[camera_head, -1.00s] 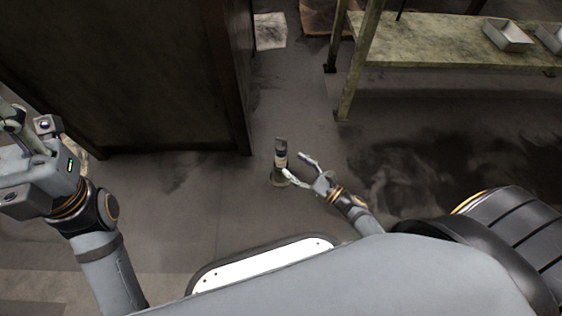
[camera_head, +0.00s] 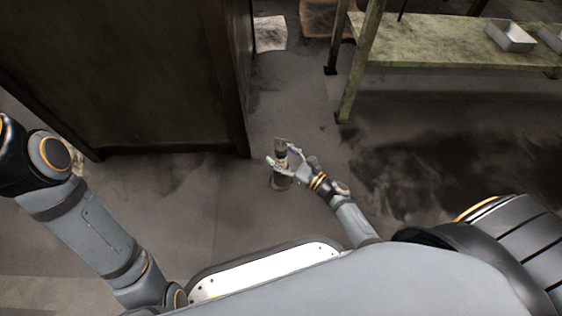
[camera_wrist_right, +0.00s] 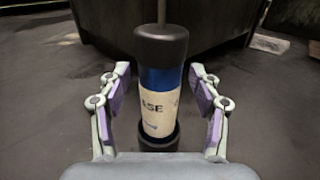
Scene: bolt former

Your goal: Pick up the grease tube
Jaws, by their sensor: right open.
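The grease tube (camera_head: 281,157) stands upright on the floor in the head view, dark at the top and base. In the right wrist view the grease tube (camera_wrist_right: 159,100) has a black cap, a blue band and a cream label reading "ASE". My right gripper (camera_head: 281,159) is open, with its fingers on either side of the tube. In the right wrist view the right gripper (camera_wrist_right: 160,108) shows a gap between each finger and the tube. My left arm comes in at the left of the head view, and its gripper is out of the picture.
A large dark cabinet (camera_head: 115,70) stands behind and left of the tube. A green-topped bench (camera_head: 440,42) with metal trays (camera_head: 510,36) is at the upper right. Dark stains (camera_head: 430,165) mark the floor at the right. Floor around the tube is clear.

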